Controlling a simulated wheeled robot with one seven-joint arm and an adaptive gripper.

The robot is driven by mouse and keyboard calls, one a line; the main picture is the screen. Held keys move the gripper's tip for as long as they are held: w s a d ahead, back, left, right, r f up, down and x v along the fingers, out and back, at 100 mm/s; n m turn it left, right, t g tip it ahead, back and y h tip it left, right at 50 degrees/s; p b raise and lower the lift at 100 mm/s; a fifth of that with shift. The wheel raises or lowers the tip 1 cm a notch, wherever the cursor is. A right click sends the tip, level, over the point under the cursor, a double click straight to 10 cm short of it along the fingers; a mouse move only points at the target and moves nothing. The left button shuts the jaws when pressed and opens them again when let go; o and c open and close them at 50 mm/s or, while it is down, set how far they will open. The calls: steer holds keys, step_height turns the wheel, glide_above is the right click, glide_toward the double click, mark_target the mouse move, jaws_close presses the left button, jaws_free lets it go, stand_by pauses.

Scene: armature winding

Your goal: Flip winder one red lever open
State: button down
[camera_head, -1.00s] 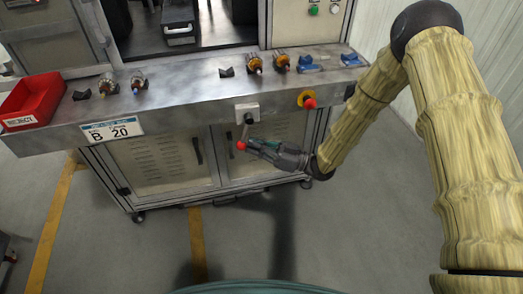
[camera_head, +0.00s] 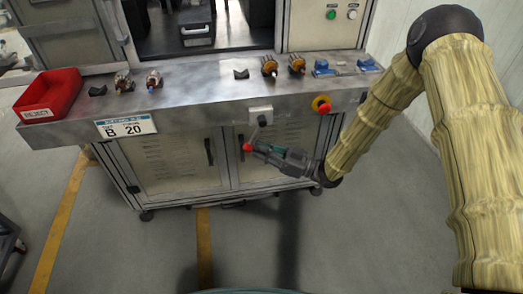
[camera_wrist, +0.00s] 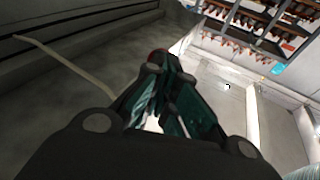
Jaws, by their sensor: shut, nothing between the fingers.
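The lever's red knob (camera_head: 247,147) hangs below and slightly left of a white switch box (camera_head: 260,115) on the front of the metal bench marked B 20. A thin grey rod links the knob to the box and slants down to the left. My gripper (camera_head: 256,148) reaches in from the right, its fingertips right beside the knob. The fingers are shut with nothing between them. In the wrist view the red knob (camera_wrist: 158,55) shows partly behind the closed fingertips (camera_wrist: 158,75). I cannot tell whether they touch it.
A red and yellow emergency button (camera_head: 322,105) sits right of the lever. The bench top (camera_head: 205,86) carries several small armatures, black and blue holders and a red bin (camera_head: 50,95). Cabinet doors (camera_head: 180,165) lie behind my gripper. The floor in front is clear.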

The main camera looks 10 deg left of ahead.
steer(key=f+b+v, duration=0.2)
steer(key=b+v, duration=0.1)
steer(key=v, duration=1)
steer(key=shift+f, duration=0.35)
steer(key=shift+s, duration=0.15)
steer(key=s+d+f+m+t+h+p, duration=0.1)
steer(key=s+d+f+m+h, duration=0.1)
steer(key=s+f+m+h, duration=0.3)
steer(key=s+d+f+m+t+h, duration=0.15)
steer(key=f+h, duration=0.25)
steer(key=f, duration=0.4)
steer(key=s+d+f+m+t+h+p, duration=0.1)
steer(key=s+d+f+m+t+h, duration=0.1)
steer(key=s+d+f+m+h, duration=0.3)
steer(key=s+d+f+m+g+h, duration=0.1)
steer(key=s+d+g+h, duration=0.1)
steer(key=s, duration=0.5)
steer(key=s+d+f+m+g+h, duration=0.2)
steer(key=s+d, duration=0.2)
steer(key=s, duration=0.4)
steer(key=s+d+f+m+g+h, duration=0.1)
steer(key=s+d+f+g+h, duration=0.1)
steer(key=s, duration=0.6)
steer(key=shift+s+d+g+p, duration=0.25)
steer(key=shift+d+g+p, duration=0.25)
steer(key=shift+d, duration=0.6)
steer(key=c, duration=2.2)
jaws_free()
steer(key=shift+m, duration=0.25)
